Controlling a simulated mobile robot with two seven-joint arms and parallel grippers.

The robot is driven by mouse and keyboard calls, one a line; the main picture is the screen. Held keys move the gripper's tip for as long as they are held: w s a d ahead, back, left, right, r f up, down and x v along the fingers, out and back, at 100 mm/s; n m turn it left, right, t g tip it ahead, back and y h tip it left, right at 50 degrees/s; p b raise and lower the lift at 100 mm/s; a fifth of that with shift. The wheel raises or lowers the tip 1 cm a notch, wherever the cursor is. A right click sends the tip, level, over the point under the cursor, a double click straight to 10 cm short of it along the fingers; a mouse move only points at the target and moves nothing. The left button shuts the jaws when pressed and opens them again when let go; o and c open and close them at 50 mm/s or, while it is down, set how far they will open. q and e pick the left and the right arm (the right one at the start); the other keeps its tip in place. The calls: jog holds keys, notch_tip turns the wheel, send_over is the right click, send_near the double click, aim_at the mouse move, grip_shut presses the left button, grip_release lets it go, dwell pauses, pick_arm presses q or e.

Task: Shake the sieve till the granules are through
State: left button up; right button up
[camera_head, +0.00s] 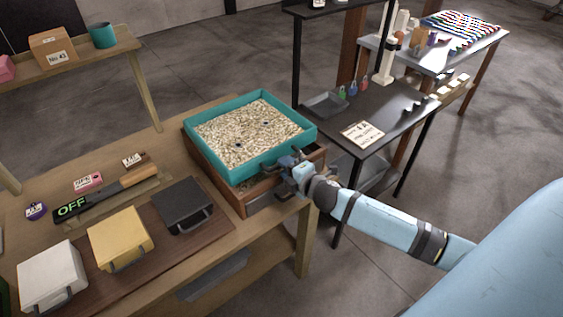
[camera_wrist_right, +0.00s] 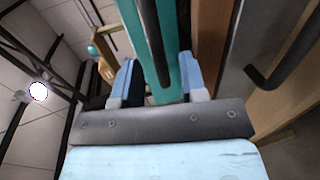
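The sieve (camera_head: 228,177) is a square teal frame full of pale granules (camera_head: 245,132), with a few small dark spots among them. It sits over a brown wooden box (camera_head: 250,197) at the table's right end. My right gripper (camera_head: 290,166) is at the sieve's near right side. In the right wrist view, its two blue fingers (camera_wrist_right: 158,78) stand either side of a dark handle bar (camera_wrist_right: 152,40) in front of the teal wall (camera_wrist_right: 175,40). Gaps show beside the bar, so the fingers look open around it. What lies under the granules is hidden. My left gripper is out of view.
White, yellow (camera_head: 120,238) and dark grey (camera_head: 182,205) handled cases stand on the table's near side. A bar reading OFF (camera_head: 72,208) lies behind them. A black table (camera_head: 395,115) with a card and small items stands to the right, across a gap.

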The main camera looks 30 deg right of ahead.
aim_at(273, 157)
jog(key=shift+x, duration=1.35)
grip_shut()
jog(key=shift+w+a+r, duration=0.1)
jog(key=shift+w, duration=1.4)
jog(key=shift+s, duration=0.1)
jog(key=shift+c, duration=1.7)
grip_release()
jog(key=shift+r, duration=0.1)
jog(key=o, duration=0.3)
jog(key=shift+o, duration=0.2)
